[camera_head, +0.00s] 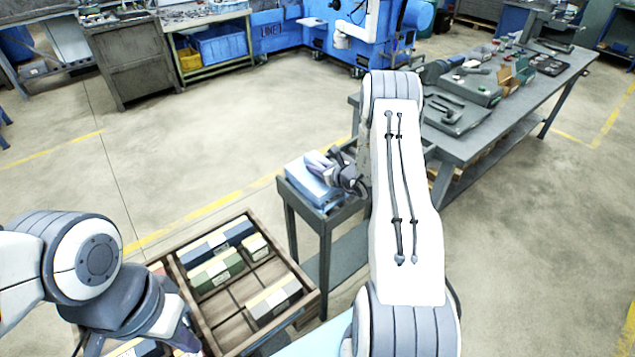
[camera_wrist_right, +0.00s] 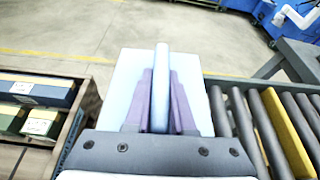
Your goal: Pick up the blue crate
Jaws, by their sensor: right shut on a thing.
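A pale blue crate-like block (camera_head: 305,180) is at the top of a narrow grey stand, in front of my right arm in the head view. In the right wrist view, this pale blue crate (camera_wrist_right: 205,75) has a flat light face and a thin upright ridge. My right gripper (camera_wrist_right: 161,75) has its purple-grey fingers on both sides of that ridge, shut on it. In the head view the right gripper (camera_head: 330,170) is partly hidden by its arm. I cannot tell whether the crate touches the stand. My left gripper (camera_head: 182,340) is at the bottom left, partly cut off.
A wooden tray (camera_head: 215,318) with compartments holds several small cartons between the arms. The grey stand (camera_head: 327,220) is beside it. Grey rollers (camera_wrist_right: 270,120) and a yellow bar lie right of the crate in the wrist view. A long workbench (camera_head: 480,135) stands at right. Open floor lies behind.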

